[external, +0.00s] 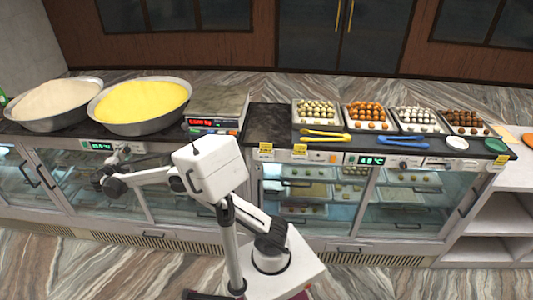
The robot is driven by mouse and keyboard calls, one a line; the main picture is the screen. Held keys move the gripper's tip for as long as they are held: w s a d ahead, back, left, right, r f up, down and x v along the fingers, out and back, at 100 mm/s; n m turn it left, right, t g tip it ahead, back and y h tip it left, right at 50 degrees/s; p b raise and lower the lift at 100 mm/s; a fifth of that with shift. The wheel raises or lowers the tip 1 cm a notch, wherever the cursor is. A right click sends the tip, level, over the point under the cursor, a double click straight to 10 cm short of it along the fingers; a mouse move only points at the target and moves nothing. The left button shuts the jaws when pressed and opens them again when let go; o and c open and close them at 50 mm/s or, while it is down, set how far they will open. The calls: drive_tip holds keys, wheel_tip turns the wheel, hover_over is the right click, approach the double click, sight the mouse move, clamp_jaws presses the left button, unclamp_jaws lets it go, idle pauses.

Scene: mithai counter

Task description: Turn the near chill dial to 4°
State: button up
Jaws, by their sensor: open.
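My gripper (122,151) is at the front of the left chiller cabinet, close to the control strip and just right of a small green-lit display (97,146). The gripper is small in this view; its fingers read as open, and I see nothing held. The near chill dial cannot be made out; the strip around the gripper is partly covered by it. I cannot tell whether the fingers touch anything. A second display (371,160), seeming to read 4.8°C, is on the right cabinet's strip.
A bowl of pale grain (52,97) and a bowl of yellow grain (140,98) stand above the gripper. A scale (214,122) stands right of them. Sweet trays (318,113), yellow tongs (325,133) and blue tongs (403,140) lie on the right counter.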

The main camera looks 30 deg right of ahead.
drive_tip(key=shift+a, duration=0.1)
drive_tip(key=v, duration=1.2)
